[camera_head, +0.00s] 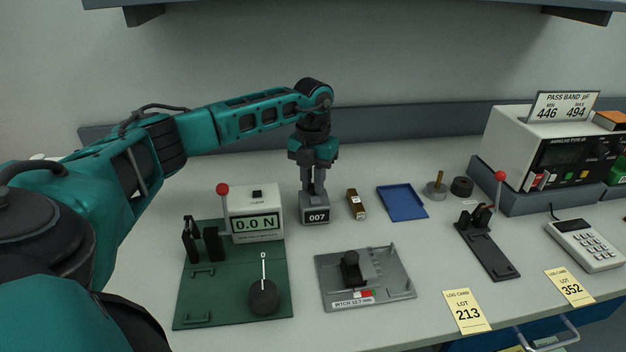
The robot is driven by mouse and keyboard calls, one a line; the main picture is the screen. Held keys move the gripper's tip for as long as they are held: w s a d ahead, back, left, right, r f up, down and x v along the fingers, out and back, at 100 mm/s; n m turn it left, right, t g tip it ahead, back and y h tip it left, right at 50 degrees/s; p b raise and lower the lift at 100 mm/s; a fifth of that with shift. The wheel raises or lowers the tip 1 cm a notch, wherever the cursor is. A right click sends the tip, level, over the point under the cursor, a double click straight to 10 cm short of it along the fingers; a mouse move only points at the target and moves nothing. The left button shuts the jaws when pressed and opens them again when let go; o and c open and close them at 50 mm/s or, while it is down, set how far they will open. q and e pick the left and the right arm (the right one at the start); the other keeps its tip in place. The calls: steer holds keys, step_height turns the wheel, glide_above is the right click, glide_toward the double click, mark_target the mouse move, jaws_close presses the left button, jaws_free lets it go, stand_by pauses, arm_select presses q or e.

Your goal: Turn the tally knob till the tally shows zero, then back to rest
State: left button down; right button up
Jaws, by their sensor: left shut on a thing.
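The tally (317,215) is a small grey box on the bench near the middle of the head view, and its window reads 007. My left gripper (314,190) points straight down onto the top of the tally. Its fingers are shut on the tally knob, which they hide almost wholly, so I cannot tell how the knob is turned. My right gripper is not in view.
Left of the tally stands a force gauge (256,213) reading 0.0 N on a green base (220,290). In front is a grey pitch fixture (390,275). To the right are a small brown block (355,204), a blue tray (403,203) and a black lever stand (487,250).

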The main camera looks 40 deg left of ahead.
arm_select(q)
steer(key=c, duration=1)
jaws_free()
